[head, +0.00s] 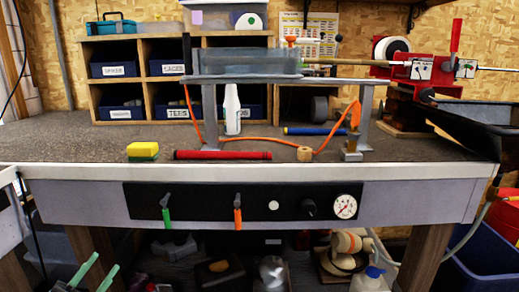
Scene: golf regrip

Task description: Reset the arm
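My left gripper (106,261) shows at the bottom left corner of the head view, low in front of the bench. Its two green fingers stand apart with nothing between them, so it is open and empty. Its arm is mostly cut off by the picture's edge. My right gripper does not show in the head view.
The workbench (70,139) carries a yellow sponge (143,149), a red grip (222,155), a white bottle (232,110) and a raised trough (245,63). A red vise (440,66) stands at right. A panel with green (166,214) and orange (238,214) levers faces me.

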